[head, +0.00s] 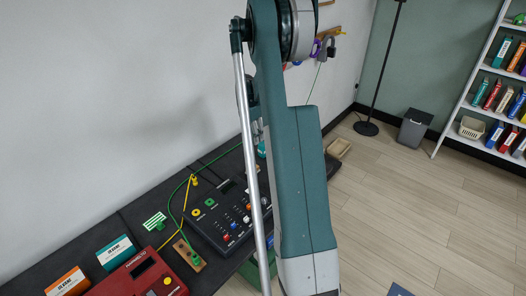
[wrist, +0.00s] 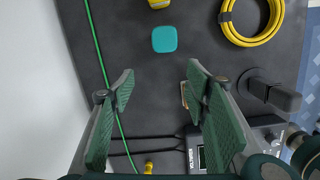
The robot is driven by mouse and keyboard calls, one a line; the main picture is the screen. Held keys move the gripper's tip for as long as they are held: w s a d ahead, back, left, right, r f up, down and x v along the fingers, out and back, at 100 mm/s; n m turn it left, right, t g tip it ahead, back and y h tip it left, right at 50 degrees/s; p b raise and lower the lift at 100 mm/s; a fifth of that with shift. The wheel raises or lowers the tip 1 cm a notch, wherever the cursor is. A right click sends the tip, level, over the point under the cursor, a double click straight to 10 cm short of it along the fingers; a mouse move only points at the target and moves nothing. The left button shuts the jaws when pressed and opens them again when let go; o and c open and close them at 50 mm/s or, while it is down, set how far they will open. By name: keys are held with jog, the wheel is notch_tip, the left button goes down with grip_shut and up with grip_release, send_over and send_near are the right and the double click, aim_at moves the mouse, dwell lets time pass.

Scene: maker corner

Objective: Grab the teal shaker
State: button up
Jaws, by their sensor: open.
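The teal shaker (wrist: 164,39) shows in the wrist view as a rounded teal square on the dark table top, above the middle of the picture. My gripper (wrist: 160,78) is open and empty, its two green-padded fingers spread wide. The shaker lies beyond the fingertips, between their lines and apart from both. In the head view a small teal patch (head: 261,150) shows beside my arm, which hides most of that spot; it may be the shaker. My gripper is not visible in the head view.
In the wrist view a yellow cable coil (wrist: 232,33) lies right of the shaker, and a yellow object (wrist: 159,4) lies just beyond it. A green cable (wrist: 101,55) runs along the left. A black control panel (head: 202,222) and red box (head: 134,277) stand on the table.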

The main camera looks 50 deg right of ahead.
aim_at(261, 145)
jog(key=shift+n, duration=0.5)
jog(key=d+f, duration=0.2)
jog(key=s+d+f, duration=0.1)
jog(key=d+f, duration=0.1)
jog(key=shift+s+d+f, duration=0.1)
jog(key=shift+d+f, duration=0.25)
jog(key=shift+f, duration=0.05)
jog(key=shift+f, duration=0.15)
jog(key=shift+d+f, duration=0.2)
jog(key=shift+f, duration=0.95)
jog(key=shift+f, duration=0.15)
jog(key=shift+d+f+b, duration=0.25)
jog(key=shift+f+b, duration=0.1)
jog(key=shift+f, duration=0.85)
jog(key=shift+d+f+b, duration=0.2)
jog(key=shift+f+b, duration=0.1)
jog(key=shift+f, duration=0.9)
jog(key=c, duration=1)
jog(key=shift+r, duration=0.15)
